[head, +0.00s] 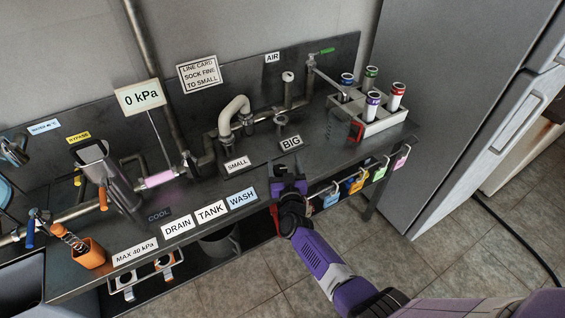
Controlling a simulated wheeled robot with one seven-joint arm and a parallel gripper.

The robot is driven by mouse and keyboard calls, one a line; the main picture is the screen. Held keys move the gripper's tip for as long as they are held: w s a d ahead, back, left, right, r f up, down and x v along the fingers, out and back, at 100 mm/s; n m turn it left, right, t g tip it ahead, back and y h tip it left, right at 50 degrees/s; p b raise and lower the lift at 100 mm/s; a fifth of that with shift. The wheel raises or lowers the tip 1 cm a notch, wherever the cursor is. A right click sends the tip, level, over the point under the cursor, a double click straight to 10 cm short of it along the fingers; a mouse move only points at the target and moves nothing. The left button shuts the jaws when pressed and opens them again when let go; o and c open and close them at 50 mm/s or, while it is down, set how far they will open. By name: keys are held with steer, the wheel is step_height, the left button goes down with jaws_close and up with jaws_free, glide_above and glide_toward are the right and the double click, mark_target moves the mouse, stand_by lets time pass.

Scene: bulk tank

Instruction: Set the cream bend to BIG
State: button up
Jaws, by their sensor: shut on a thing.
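The cream bend (236,112) is an upturned U-shaped pipe at the back of the dark bench. Its right leg comes down behind the SMALL label (237,164). Its left leg comes down by the grey pipework. The BIG label (290,143) stands to the right, with a short round port (281,122) behind it. My gripper (287,172) is at the bench's front edge, in front of the BIG label and apart from the bend. It is shut on a small dark thing, mostly hidden by the jaws, which I cannot identify.
Coloured tags (355,184) hang along the front edge. An orange cup (89,252) stands at left. A fridge (465,110) bounds the right.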

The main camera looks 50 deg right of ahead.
steer(key=p+v, duration=0.1)
steer(key=v, duration=0.6)
steer(key=shift+s+a+f, duration=0.1)
steer(key=shift+s+a, duration=0.1)
steer(key=shift+s, duration=0.1)
